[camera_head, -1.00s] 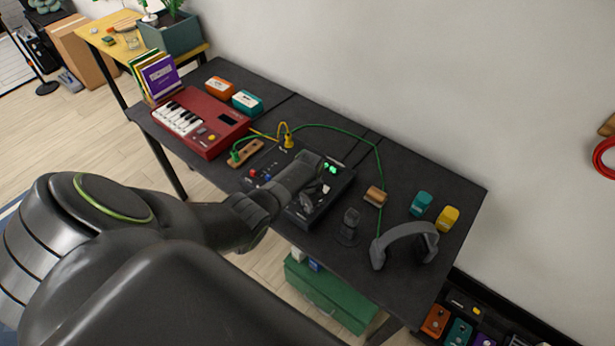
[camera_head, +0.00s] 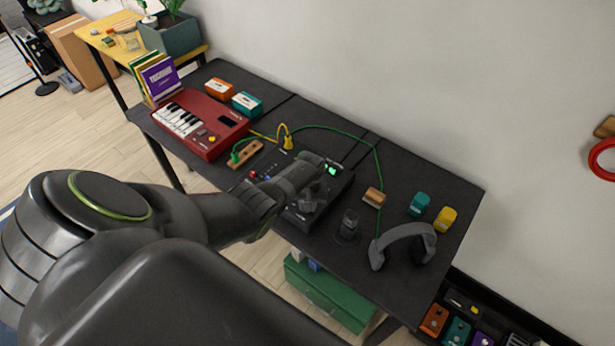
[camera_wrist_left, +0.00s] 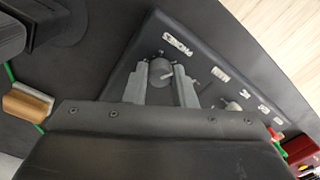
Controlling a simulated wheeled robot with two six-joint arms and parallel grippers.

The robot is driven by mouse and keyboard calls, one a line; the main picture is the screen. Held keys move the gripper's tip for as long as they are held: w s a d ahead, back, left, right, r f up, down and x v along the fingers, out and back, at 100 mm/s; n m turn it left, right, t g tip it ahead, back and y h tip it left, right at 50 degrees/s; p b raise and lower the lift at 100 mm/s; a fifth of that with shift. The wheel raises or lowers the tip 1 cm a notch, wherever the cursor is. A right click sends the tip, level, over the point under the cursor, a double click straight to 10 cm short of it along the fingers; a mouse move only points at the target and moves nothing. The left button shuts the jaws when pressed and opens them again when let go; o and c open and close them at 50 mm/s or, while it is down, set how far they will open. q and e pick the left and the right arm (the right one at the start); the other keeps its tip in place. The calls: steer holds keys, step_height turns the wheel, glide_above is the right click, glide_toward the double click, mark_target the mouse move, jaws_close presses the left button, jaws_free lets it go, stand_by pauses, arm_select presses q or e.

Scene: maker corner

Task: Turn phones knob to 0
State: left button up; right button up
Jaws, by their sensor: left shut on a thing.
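The dark mixer box (camera_head: 340,184) sits on the black desk, partly hidden by my left arm. In the left wrist view its panel (camera_wrist_left: 205,65) bears the raised word PHONES. The round grey phones knob (camera_wrist_left: 160,71) with a pale pointer line is beside that word. My left gripper (camera_wrist_left: 162,84) has one finger on each side of the knob and is shut on it. In the head view the left gripper (camera_head: 308,203) is over the mixer, and the knob is hidden. My right gripper is in neither view.
On the black desk (camera_head: 450,190), a red keyboard (camera_head: 222,142) stands left of the mixer. Grey headphones (camera_head: 405,232), a wooden block (camera_head: 374,197) and a small dark object (camera_head: 349,223) are to its right. A green cable (camera_head: 335,129) arches behind it.

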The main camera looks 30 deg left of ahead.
arm_select(q)
steer(key=shift+n, duration=0.5)
steer(key=o, duration=1)
steer(key=shift+r, duration=0.1)
steer(key=shift+r+p, duration=0.65)
steer(key=shift+r, duration=0.9)
steer(key=shift+w+r, duration=0.1)
steer(key=shift+r, duration=0.25)
steer(key=r, duration=0.9)
steer(key=r+b, duration=0.1)
steer(key=r, duration=0.3)
steer(key=shift+w+d+r, duration=0.1)
steer(key=shift+d+r, duration=0.1)
steer(key=shift+d, duration=0.05)
